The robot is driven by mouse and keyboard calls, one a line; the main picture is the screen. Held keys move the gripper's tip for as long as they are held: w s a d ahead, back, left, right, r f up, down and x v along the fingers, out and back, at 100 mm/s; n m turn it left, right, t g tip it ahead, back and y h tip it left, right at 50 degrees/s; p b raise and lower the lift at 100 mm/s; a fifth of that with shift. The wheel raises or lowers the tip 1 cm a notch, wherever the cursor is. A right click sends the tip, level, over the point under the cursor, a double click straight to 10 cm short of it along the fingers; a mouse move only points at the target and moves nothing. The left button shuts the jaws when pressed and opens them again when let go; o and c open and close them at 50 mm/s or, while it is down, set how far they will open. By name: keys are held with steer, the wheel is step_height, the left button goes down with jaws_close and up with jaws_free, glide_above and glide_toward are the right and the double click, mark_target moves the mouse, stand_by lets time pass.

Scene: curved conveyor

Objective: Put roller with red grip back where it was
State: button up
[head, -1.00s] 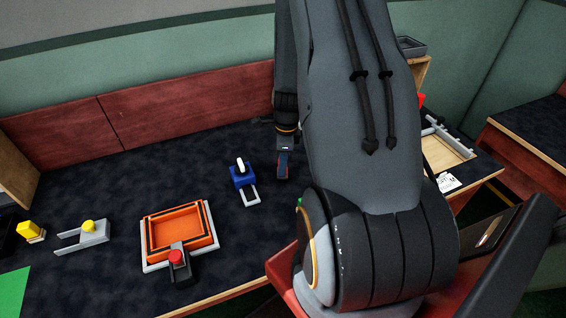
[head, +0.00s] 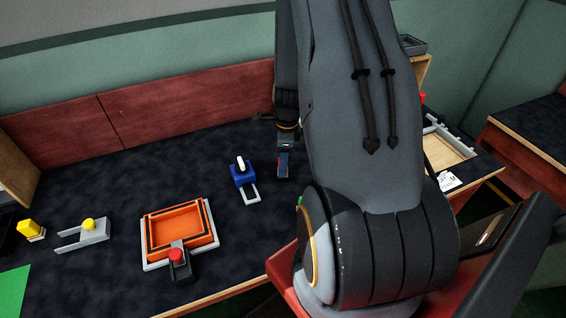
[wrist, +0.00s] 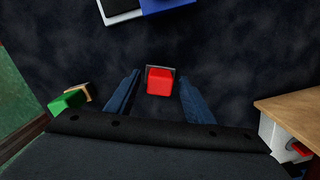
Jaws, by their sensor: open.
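My gripper (head: 283,165) hangs over the dark table right of the blue device in the head view. In the wrist view my gripper (wrist: 160,95) is open, with a finger on either side of a red block-shaped grip (wrist: 159,82). A grey edge shows behind the red grip; the rest of that piece is hidden beneath it, so I cannot tell its full shape. The fingers look apart from the grip. A black piece with a red knob (head: 176,256) stands at the front of the orange tray (head: 152,245).
The blue device (head: 242,174) has a white knob and grey frame. A green block (wrist: 68,101) stands left of my gripper in the wrist view; a wooden box (wrist: 292,108) is at right. Yellow-topped pieces (head: 88,226) lie far left. The back of the table is clear.

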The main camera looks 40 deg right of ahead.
step_height(320, 180, up, 11)
steer(key=b, duration=0.3)
steer(key=s+a+r+n, duration=0.2)
steer(key=a+n, duration=0.5)
steer(key=n, duration=0.1)
steer(key=s+a+r+n, duration=0.3)
steer(key=a+n, duration=0.4)
steer(key=n, duration=0.2)
steer(key=s+a+r+n+t, duration=0.1)
steer(key=s+a+r+n, duration=0.1)
steer(key=a+n, duration=0.5)
steer(key=shift+s+a+r+n+h, duration=0.15)
steer(key=shift+s+a+n+h, duration=0.2)
steer(key=shift+s+n, duration=0.3)
steer(key=shift+w, duration=0.15)
steer(key=shift+f, duration=0.45)
